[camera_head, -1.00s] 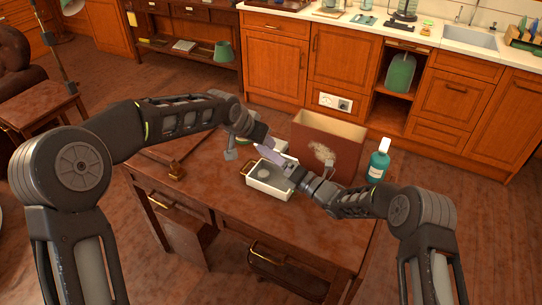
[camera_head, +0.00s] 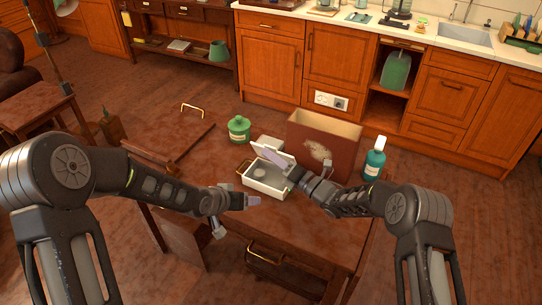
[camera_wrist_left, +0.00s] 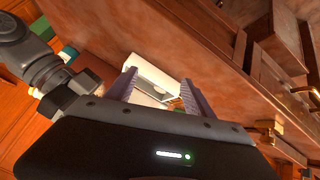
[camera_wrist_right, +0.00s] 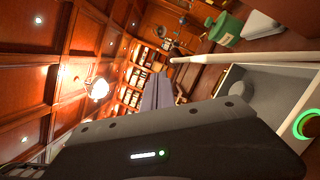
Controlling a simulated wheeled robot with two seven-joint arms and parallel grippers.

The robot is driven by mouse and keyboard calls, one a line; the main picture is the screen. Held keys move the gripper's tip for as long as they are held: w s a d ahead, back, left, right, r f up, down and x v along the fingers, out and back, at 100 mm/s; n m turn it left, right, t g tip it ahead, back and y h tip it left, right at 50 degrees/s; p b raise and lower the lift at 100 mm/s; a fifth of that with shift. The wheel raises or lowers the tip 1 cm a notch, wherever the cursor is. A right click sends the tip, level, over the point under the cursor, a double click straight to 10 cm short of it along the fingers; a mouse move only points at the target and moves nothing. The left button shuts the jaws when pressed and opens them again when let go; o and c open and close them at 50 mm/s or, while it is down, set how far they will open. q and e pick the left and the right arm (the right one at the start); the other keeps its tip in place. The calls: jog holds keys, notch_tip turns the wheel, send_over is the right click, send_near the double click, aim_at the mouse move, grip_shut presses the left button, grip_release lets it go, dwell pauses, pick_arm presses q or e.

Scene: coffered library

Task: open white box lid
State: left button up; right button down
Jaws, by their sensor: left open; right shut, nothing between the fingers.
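The small white box (camera_head: 263,189) stands on the brown table with its inside showing and a pale round thing in it. Its lid appears raised at the back; in the right wrist view a thin white edge (camera_wrist_right: 245,57), apparently the lid seen edge-on, runs above the opening. My right gripper (camera_head: 264,148) is shut and empty, its purple fingers over the box's back part beside the lid. Whether they touch it I cannot tell. My left gripper (camera_head: 256,200) is open and empty at the box's near left; the box also shows beyond its fingers in the left wrist view (camera_wrist_left: 152,72).
A brown open-topped carton (camera_head: 318,145) stands right behind the box. A teal bottle (camera_head: 374,160) is at the right, and a green jar (camera_head: 239,130) behind at the left. Another small white thing (camera_head: 271,142) lies behind the box. The table's front is clear.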

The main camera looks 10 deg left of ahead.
pick_arm(q)
jog(key=s+d+f+g, duration=0.2)
jog(key=s+f, duration=0.4)
jog(key=s, duration=0.4)
jog(key=s+d+f+n+g, duration=0.1)
jog(key=s+d+f+g, duration=0.1)
jog(key=s+f, duration=0.4)
jog(key=s+d+f+n+g, duration=0.1)
jog(key=s+d+f+g, duration=0.2)
jog(key=s, duration=1.2)
notch_tip(320, 180, down, 3)
pick_arm(e)
jog(key=shift+s+a, duration=0.1)
jog(key=shift+w+d+r+m+b, duration=0.35)
jog(key=shift+w+r+m+b, duration=0.35)
jog(key=shift+w+r+m, duration=0.15)
pick_arm(q)
jog(key=shift+w+d+f, duration=0.2)
jog(key=shift+w+f, duration=0.15)
jog(key=shift+w, duration=0.2)
jog(key=shift+w+d+f, duration=0.2)
jog(key=shift+w+f, duration=0.1)
jog(key=shift+w, duration=0.25)
pick_arm(e)
jog(key=shift+w+f, duration=0.1)
jog(key=shift+f, duration=0.05)
